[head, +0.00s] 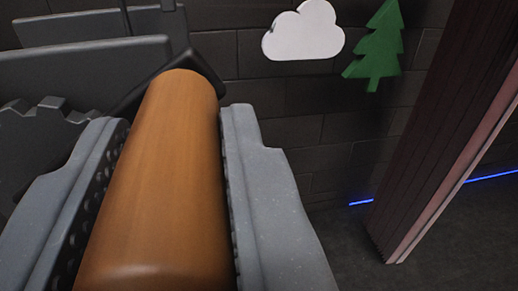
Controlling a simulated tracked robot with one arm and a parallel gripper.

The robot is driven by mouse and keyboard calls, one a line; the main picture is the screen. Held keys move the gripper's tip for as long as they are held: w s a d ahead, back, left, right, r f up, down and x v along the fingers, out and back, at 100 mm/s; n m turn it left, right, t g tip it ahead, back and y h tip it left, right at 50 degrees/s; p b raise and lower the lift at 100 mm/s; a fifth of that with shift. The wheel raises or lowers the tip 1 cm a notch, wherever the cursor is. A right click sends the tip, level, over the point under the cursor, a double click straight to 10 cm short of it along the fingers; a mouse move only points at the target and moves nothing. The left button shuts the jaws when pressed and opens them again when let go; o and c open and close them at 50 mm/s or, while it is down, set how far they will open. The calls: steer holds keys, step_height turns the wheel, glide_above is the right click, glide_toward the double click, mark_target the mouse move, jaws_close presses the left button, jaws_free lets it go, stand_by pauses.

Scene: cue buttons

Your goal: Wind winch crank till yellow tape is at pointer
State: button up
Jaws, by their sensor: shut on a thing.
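A thick orange-brown wooden crank handle (165,185) runs from the bottom of the head view up toward a dark crank arm (195,55). My gripper (178,140) is shut on the handle, with one grey jaw on each side. Behind the left jaw is a dark toothed gear wheel (40,145), partly hidden by the jaw. Dark flat plates (85,65) stand above the gear, apparently parts of the winch. I see no yellow tape and no pointer in this view.
A dark block wall (285,95) stands behind, with a white cloud shape (303,33) and a green tree shape (377,45) on it. A dark ribbed panel (440,130) with a pinkish edge stands at the right. A blue light strip (361,203) runs low. The floor (355,255) at lower right is clear.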

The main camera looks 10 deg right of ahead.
steer(key=shift+d+f, duration=0.45)
steer(key=shift+f, duration=0.4)
steer(key=o, duration=1.1)
steer(key=shift+a+r, duration=0.15)
steer(key=shift+r, duration=0.1)
steer(key=shift+s, duration=0.15)
steer(key=s, duration=0.6)
steer(key=s+b, duration=0.1)
steer(key=s, duration=0.2)
steer(key=shift+s+d, duration=0.3)
steer(key=shift+s, duration=0.1)
steer(key=shift+w+r, duration=0.1)
